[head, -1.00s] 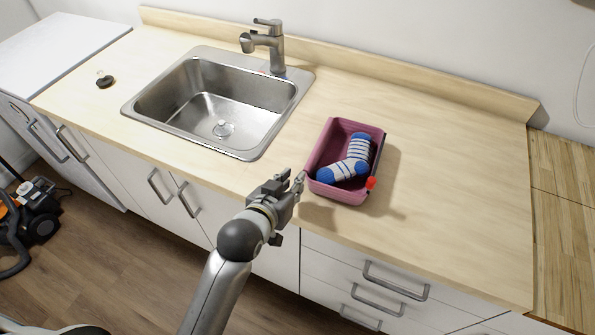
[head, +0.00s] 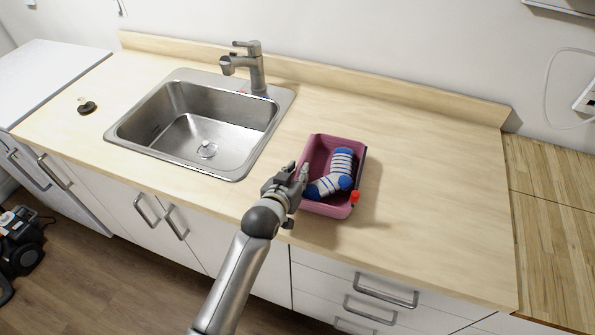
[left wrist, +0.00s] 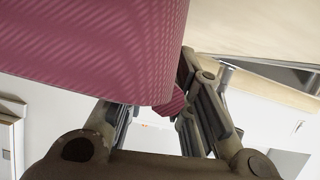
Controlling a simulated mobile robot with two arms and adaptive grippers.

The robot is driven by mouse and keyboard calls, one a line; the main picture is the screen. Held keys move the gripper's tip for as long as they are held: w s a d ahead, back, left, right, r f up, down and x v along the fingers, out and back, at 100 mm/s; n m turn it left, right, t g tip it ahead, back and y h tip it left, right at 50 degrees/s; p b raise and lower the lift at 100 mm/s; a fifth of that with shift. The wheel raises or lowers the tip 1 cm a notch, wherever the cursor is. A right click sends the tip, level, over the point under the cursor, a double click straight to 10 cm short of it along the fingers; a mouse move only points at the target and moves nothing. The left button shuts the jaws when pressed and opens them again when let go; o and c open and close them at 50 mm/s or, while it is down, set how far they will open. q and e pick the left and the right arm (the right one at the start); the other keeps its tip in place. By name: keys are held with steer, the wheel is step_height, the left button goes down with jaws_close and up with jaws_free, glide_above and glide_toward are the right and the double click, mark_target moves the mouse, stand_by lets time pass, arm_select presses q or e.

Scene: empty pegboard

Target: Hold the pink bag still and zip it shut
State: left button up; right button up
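The pink bag (head: 322,209) sits on the counter right of the sink, its top open. A blue, white and grey striped sock (head: 341,165) lies inside. A red zipper pull (head: 355,197) shows at the bag's front right corner. My left gripper (head: 297,169) is at the bag's left side, close to the rim. In the left wrist view, the bag (left wrist: 90,50) fills the upper left and covers part of the fingers. The fingers (left wrist: 155,120) stand apart there; whether they touch the bag I cannot tell. My right gripper is not in view.
The sink (head: 205,130) with its faucet (head: 250,66) lies to the left of the bag. A small black item (head: 87,107) is on the counter at the far left. The counter right of the bag (head: 440,200) is clear.

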arm_select(q)
steer(key=shift+w+d+f, duration=0.1)
steer(key=shift+w+f, duration=0.05)
steer(key=shift+w, duration=0.2)
jaws_close()
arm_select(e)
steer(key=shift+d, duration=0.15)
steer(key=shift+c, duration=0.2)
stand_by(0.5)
